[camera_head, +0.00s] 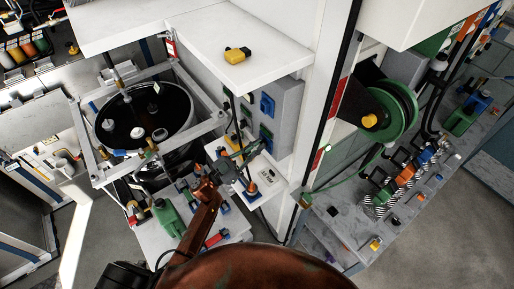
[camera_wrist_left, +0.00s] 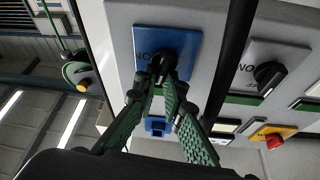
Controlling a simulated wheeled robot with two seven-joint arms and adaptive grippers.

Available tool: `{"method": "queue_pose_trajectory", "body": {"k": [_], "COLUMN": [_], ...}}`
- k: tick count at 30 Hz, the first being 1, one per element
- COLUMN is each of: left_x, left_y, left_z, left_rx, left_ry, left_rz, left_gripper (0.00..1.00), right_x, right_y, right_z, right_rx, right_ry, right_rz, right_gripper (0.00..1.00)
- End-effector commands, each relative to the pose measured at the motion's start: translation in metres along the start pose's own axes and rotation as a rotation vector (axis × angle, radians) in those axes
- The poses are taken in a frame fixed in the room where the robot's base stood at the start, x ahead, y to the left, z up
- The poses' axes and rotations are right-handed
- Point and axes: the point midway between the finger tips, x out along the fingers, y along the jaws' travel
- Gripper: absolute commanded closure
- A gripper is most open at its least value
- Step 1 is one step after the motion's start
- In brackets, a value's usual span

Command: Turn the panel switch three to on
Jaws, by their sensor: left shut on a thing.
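In the left wrist view, a black rotary knob (camera_wrist_left: 163,68) sits on a blue switch plate (camera_wrist_left: 187,42). An upside-down "ON" label shows beside the knob. My left gripper (camera_wrist_left: 162,84) has its green-padded fingers closed in at this knob, and the fingertips partly hide it. A second black knob (camera_wrist_left: 268,76) on a grey plate is to the right, also marked "ON". No number is readable, so I cannot tell which switch is three. In the head view, my left gripper (camera_head: 248,150) reaches the grey panel (camera_head: 288,100) below the white shelf. My right gripper is not in view.
A red button on a yellow plate (camera_wrist_left: 274,141) and a small blue part (camera_wrist_left: 156,126) are near the fingers. A black hanging cable crosses close beside the knob. In the head view, a framed dark tank (camera_head: 150,115) stands left, and a green reel (camera_head: 385,110) right.

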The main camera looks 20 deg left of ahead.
Motion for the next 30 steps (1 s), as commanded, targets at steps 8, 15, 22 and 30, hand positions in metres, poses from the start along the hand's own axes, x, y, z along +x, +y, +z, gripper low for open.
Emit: {"method": "queue_pose_trajectory", "body": {"k": [8,15,22,30], "left_x": [-0.001,-0.002,-0.002,-0.002], "left_y": [0.002,0.004,0.005,0.006], "left_z": [0.003,0.003,0.004,0.005], "left_rx": [0.24,0.451,0.653,0.889], "left_ry": [-0.001,-0.002,-0.001,-0.002], "left_rz": [0.103,0.19,0.274,0.371], "left_gripper": [1.0,1.0,1.0,1.0], "right_x": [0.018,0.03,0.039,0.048], "right_y": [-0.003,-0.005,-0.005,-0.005], "right_z": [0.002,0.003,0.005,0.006], "right_rx": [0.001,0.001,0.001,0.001], "right_ry": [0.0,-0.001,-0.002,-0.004], "right_rz": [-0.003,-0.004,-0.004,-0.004], "right_gripper": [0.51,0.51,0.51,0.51]}}
